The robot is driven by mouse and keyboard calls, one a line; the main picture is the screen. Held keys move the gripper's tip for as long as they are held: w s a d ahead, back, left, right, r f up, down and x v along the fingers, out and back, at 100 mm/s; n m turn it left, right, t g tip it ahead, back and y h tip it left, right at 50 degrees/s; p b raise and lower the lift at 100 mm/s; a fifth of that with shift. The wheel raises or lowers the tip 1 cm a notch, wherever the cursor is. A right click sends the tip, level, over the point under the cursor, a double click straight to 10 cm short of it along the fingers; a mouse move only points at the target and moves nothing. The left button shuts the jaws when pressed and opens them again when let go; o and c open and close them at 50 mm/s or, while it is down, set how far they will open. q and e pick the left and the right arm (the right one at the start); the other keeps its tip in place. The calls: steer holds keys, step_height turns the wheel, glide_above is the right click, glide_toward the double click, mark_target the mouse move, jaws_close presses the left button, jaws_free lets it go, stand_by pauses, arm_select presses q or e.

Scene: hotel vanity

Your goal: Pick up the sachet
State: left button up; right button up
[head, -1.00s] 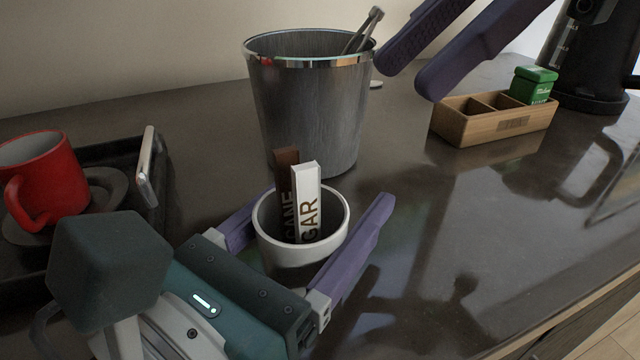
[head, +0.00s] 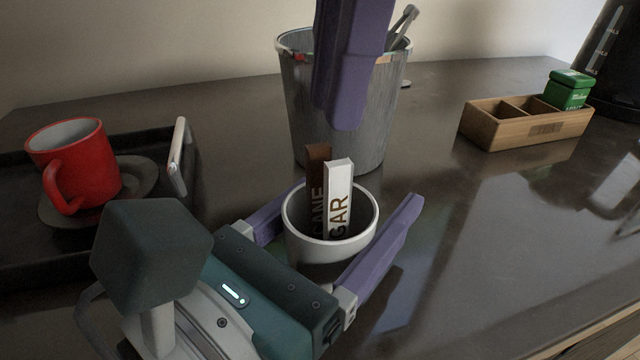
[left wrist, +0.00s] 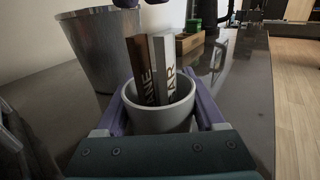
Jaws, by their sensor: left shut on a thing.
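A brown sachet (head: 316,180) lettered "CANE" and a white sachet (head: 339,185) lettered "GAR" stand upright side by side in a small white cup (head: 328,252). Their lower ends are hidden inside the cup. In the left wrist view, the brown sachet (left wrist: 143,70) is left of the white sachet (left wrist: 163,75). My left gripper (head: 345,225) is shut on the cup, one purple finger along each side. My right gripper (head: 342,115) points down above the sachets, apart from them.
A grey bin (head: 300,110) with tongs (head: 405,22) stands behind the cup. At left are a black tray (head: 25,170), a red mug (head: 80,165) on a saucer and a phone-like slab (head: 179,155). A wooden box (head: 525,130) with a green packet (head: 567,90) stands right. The right counter is clear.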

mark_target(320, 146)
steer(key=f, duration=0.2)
steer(key=a+f, duration=0.1)
steer(key=f, duration=0.2)
steer(key=shift+s, duration=0.15)
steer(key=shift+c, duration=0.4)
jaws_close()
